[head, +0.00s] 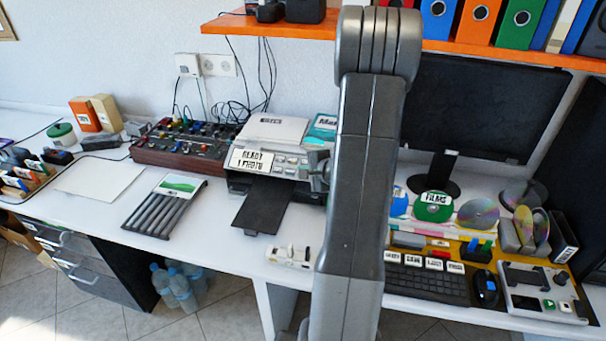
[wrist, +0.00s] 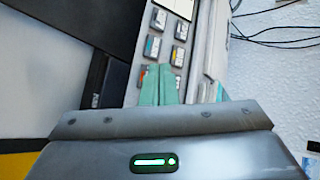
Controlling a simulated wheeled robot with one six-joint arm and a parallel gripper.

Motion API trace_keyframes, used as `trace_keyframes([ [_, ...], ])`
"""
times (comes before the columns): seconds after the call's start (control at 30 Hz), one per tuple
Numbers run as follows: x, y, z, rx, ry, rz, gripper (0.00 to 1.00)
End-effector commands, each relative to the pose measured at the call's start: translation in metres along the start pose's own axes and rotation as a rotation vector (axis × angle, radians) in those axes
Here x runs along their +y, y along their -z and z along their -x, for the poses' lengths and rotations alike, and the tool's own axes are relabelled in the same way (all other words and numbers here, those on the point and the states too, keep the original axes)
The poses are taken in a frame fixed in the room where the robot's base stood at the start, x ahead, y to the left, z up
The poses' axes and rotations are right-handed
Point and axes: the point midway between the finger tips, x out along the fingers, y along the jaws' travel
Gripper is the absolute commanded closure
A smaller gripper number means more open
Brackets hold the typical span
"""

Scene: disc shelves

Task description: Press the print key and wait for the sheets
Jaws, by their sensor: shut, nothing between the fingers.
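The printer (head: 235,185) stands at the back middle of the desk. Its display (head: 250,161) appears to read "READY 1 PHOTO". Its dark output tray (head: 263,207) sticks out in front and looks empty. In the wrist view the printer's key panel (wrist: 165,33) has several small grey keys with coloured marks; I cannot tell which is the print key. My gripper (wrist: 160,72) is shut and empty, its teal fingertips over the lower keys of the panel. I cannot tell whether they touch a key. In the head view my gripper is at the printer's right side, partly hidden by my arm.
A mixer-like board (head: 185,145) with cables stands left of the printer. A holder of dark tubes (head: 165,207) lies in front of it. A monitor (head: 470,110), keyboard (head: 430,280) and discs stand to the right. An orange shelf (head: 290,28) hangs above.

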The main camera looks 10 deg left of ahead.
Motion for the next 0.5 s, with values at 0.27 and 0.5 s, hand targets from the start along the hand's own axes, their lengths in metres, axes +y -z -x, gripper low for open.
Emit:
trace_keyframes([
  [0.27,0.0000,0.0000,0.0000,0.000,0.000,0.000,1.00],
  [0.5,0.0035,0.0020,-0.0035,0.000,0.000,0.001,1.00],
])
